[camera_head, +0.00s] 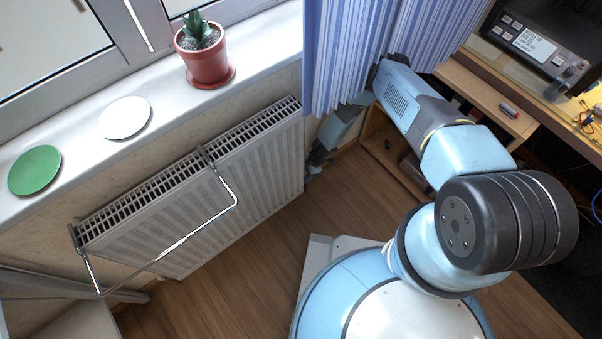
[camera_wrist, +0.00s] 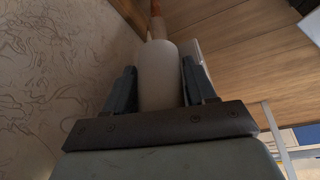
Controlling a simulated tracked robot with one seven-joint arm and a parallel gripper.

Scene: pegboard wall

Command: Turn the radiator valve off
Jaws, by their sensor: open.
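The radiator (camera_head: 255,180) hangs on the wall below the window sill in the head view. My gripper (camera_head: 316,160) is low beside the radiator's right end, below the curtain. In the wrist view the radiator valve's pale, rounded knob (camera_wrist: 160,80) stands between the two dark fingers of my gripper (camera_wrist: 159,72). The gripper is open, with one finger on each side of the knob. I cannot tell whether either finger touches it. A brownish pipe (camera_wrist: 156,22) shows beyond the knob. In the head view the valve is too small to make out.
A striped blue curtain (camera_head: 345,50) hangs close to my arm. A metal rack (camera_head: 190,236) sticks out from the radiator. A wooden desk and shelf (camera_head: 480,90) stand to the right. A potted plant (camera_head: 205,60) and two plates are on the sill. The wooden floor (camera_head: 250,270) before the radiator is clear.

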